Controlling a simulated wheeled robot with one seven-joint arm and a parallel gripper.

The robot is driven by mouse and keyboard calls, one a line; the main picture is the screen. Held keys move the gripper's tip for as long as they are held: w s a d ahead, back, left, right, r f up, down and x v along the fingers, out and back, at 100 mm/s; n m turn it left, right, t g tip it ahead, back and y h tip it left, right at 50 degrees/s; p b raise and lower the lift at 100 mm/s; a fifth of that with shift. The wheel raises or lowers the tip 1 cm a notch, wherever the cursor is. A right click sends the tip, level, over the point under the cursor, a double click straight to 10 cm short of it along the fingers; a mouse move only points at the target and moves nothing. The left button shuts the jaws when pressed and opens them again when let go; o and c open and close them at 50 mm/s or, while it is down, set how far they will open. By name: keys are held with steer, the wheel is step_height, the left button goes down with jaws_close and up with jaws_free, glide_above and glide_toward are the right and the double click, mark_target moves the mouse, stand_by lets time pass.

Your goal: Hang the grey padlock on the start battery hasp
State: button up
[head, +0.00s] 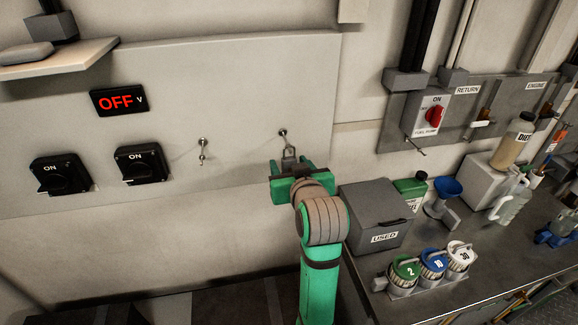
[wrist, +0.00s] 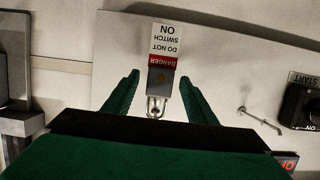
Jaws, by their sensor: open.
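The grey padlock (wrist: 159,80) is between my fingers in the wrist view, with a red and white danger tag beyond it. Its shackle (head: 289,153) shows just above my gripper in the head view, close below the right-hand metal peg (head: 283,132); I cannot tell whether it hangs there. My gripper (wrist: 158,82) is open, one finger on each side of the padlock with gaps. The left-hand hasp (head: 203,150) is empty. It also shows in the wrist view (wrist: 258,119), beside a black switch marked START (wrist: 304,104).
Two black rotary switches (head: 140,163) and an OFF display (head: 119,100) are on the panel left of the hasps. A grey USED box (head: 376,220) stands on the bench close right of my arm. The wall between the two hasps is clear.

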steer(key=shift+w+a+f, duration=0.1)
steer(key=shift+w+f, duration=0.05)
steer(key=shift+w, duration=0.3)
steer(key=c, duration=1.3)
steer(key=shift+r, duration=0.25)
